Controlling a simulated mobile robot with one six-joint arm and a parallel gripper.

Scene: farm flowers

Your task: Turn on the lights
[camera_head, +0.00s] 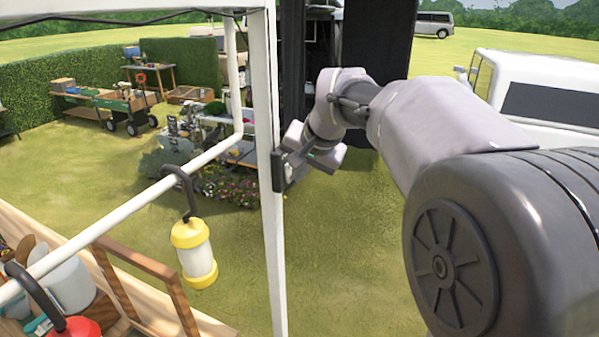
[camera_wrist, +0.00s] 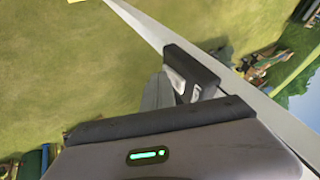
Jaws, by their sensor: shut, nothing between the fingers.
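A dark switch box (camera_head: 278,171) is fixed to the white tent post (camera_head: 271,235). In the wrist view, the switch box (camera_wrist: 196,70) shows a pale switch plate on its face. My gripper (camera_head: 291,158) is shut and empty, with its tip right at the switch box. In the wrist view, my gripper tip (camera_wrist: 160,92) is beside the switch plate; I cannot tell whether they touch. A yellow lantern (camera_head: 197,262) hangs by a dark hook from the white rail. A red lantern (camera_head: 80,327) is partly cut off at lower left. I cannot tell whether either is lit.
The white rail (camera_head: 130,206) runs from the post's left side toward lower left, above a wooden stand (camera_head: 150,262) with pots. Flowers (camera_head: 235,188) and carts (camera_head: 125,103) stand behind. A white vehicle (camera_head: 535,90) is at right. Open grass lies below the post.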

